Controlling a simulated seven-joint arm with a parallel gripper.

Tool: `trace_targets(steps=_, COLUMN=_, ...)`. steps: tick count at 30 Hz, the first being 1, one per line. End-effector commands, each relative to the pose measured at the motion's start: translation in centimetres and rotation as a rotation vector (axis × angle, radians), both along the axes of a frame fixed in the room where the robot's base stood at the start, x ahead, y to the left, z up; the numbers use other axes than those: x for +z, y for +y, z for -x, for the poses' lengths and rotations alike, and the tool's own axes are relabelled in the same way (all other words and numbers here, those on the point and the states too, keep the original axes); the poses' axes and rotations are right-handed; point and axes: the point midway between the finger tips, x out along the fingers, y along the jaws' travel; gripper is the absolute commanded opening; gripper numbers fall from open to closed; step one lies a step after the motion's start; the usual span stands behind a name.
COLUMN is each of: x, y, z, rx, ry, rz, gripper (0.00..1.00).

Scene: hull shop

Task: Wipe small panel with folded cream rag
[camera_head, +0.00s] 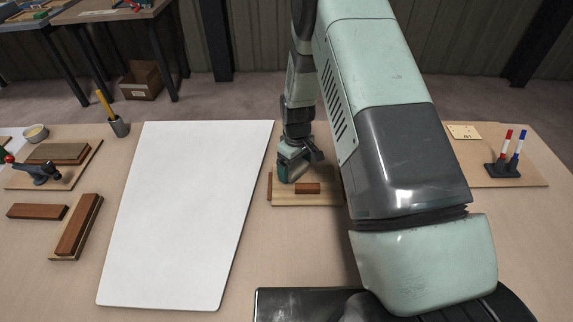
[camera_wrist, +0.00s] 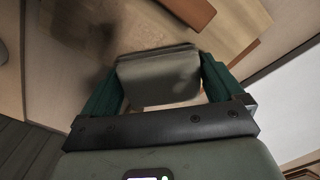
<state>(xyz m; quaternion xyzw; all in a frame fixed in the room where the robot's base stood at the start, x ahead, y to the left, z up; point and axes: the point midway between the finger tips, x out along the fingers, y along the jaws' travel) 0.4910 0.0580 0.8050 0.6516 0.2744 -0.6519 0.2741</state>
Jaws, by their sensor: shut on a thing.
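My gripper (camera_head: 292,168) points down over a light wooden board (camera_head: 310,200) just right of the large white panel (camera_head: 185,210). In the wrist view my gripper (camera_wrist: 162,63) has its green fingers on either side of a folded greyish-cream rag (camera_wrist: 160,74) and is shut on it. The rag hangs over the board, which shows behind it in the wrist view (camera_wrist: 138,30); whether they touch is unclear. The rag does not show clearly in the head view. Which surface is the small panel is unclear; a small tan plate (camera_head: 463,131) lies at the right.
A brown block (camera_head: 307,188) lies on the board by my gripper. A marker stand (camera_head: 503,169) is at the right. Wooden blocks (camera_head: 77,228), a clamp-like tool (camera_head: 38,173), a bowl (camera_head: 35,133) and a pencil cup (camera_head: 119,127) are at the left. My arm hides the table's middle right.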

Motion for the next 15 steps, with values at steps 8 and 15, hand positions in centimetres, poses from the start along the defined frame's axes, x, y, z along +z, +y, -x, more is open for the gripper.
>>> trace_targets(steps=8, x=0.0, y=-2.7, z=0.0, rx=-0.002, ry=-0.001, rz=0.001, gripper=0.7)
trace_targets(steps=15, x=0.0, y=-4.8, z=0.0, rx=-0.002, ry=0.0, rz=0.0, gripper=0.7)
